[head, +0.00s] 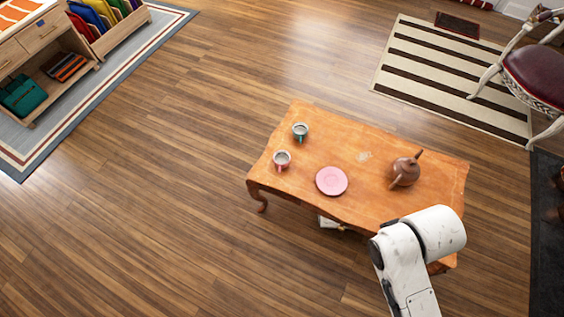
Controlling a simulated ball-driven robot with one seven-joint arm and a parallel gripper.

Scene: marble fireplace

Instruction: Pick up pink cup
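The pink cup (282,160) stands upright near the left end of the low wooden table (378,212). It looks whitish with a pink handle that faces the front of the table. A similar cup with a teal handle (300,131) stands just behind it, a little to the right. A pink saucer (331,181) lies to the right of the pink cup. My white arm reaches in at the lower right, over the table's front right corner. My gripper is not in view.
A striped rug (455,75) and a chair with a dark red seat (540,75) are at the upper right. A wooden shelf unit (50,50) is at the upper left. The floor left of the table is clear.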

